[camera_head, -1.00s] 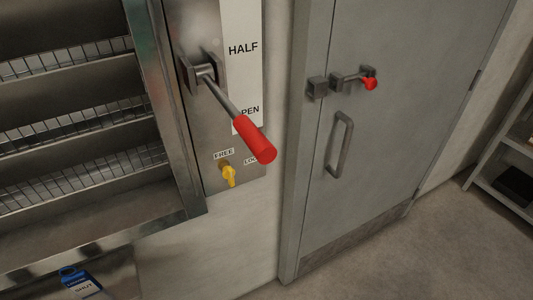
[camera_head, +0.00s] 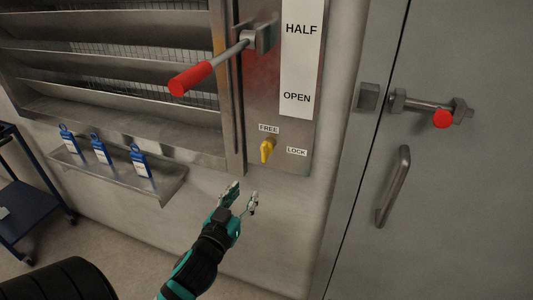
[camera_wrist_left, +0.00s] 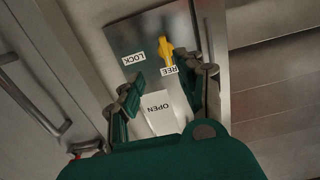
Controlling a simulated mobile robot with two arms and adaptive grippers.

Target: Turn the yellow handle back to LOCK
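The yellow handle (camera_head: 267,150) sits low on a metal panel (camera_head: 296,134), just below the FREE label (camera_head: 269,129). Its grip hangs down, tilted slightly left. The LOCK label (camera_head: 297,152) is to its right. My left gripper (camera_head: 242,195) is open and empty, below and a little left of the handle, not touching it. In the left wrist view the scene is turned over: the yellow handle (camera_wrist_left: 166,48) shows beyond the gap between my open fingers (camera_wrist_left: 168,86), with LOCK to its left. My right gripper is not in view.
A red-gripped lever (camera_head: 192,78) sticks out above the handle. A shelf (camera_head: 168,188) with several blue SHUT tags (camera_head: 140,162) is at left. A grey door (camera_head: 445,200) with a red-knobbed latch (camera_head: 443,119) is at right. Bare wall lies below the panel.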

